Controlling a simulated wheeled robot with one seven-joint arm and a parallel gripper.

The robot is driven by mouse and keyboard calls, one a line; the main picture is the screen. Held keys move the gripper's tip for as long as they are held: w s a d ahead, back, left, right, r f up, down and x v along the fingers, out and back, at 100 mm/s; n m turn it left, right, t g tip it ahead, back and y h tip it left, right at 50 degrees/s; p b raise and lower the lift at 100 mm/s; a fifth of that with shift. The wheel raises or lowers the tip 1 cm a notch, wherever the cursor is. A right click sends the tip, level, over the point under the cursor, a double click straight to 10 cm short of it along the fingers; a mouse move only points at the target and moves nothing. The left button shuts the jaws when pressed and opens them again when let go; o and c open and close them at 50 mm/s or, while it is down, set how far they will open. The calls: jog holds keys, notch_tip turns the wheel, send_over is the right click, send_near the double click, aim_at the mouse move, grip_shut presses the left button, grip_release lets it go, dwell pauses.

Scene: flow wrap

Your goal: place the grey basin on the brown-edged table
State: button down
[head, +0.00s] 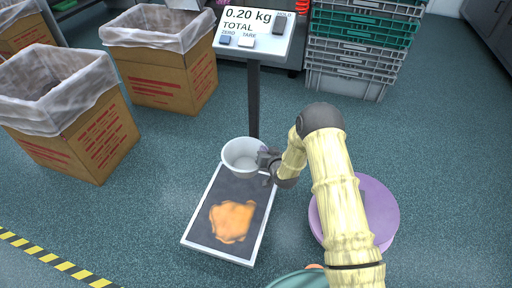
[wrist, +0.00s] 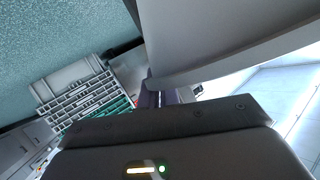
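The grey basin (head: 242,157) is a pale round tub, upright at the far end of the floor scale's dark platform. I cannot tell whether it rests there or hangs slightly above it. My gripper (head: 267,163) is at the basin's right rim. In the wrist view the basin's wall (wrist: 230,35) fills the upper right, and purple finger parts (wrist: 153,98) show at its lower edge. The fingertips are mostly hidden, so their closing on the rim is unclear. No brown-edged table is in view.
The scale platform (head: 200,235) has an orange patch on it. Its display (head: 255,30) on a post reads 0.20 kg. Lined cardboard boxes (head: 75,125) (head: 160,70) stand left. Stacked crates (head: 350,60) stand at the back. Floor is clear at lower left, with a striped tape line (head: 50,260).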

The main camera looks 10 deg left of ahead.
jog(key=s+d+r+m+h+p, duration=0.1)
jog(key=s+d+r+p, duration=0.3)
jog(key=r+p, duration=1.1)
jog(key=s+d+r+m+t+h+p, duration=0.1)
jog(key=s+d+r+p, duration=0.4)
jog(key=d+r+p, duration=0.6)
jog(key=s+d+r+m+h+p, duration=0.3)
jog(key=d+r+p, duration=0.5)
jog(key=r+p, duration=1.3)
notch_tip(320, 180, up, 4)
jog(key=shift+s+f+t+h, duration=0.15)
jog(key=shift+s+t+h, duration=0.15)
jog(key=shift+s+h, duration=0.65)
jog(key=shift+s+f+y, duration=0.15)
jog(key=shift+s+y, duration=0.1)
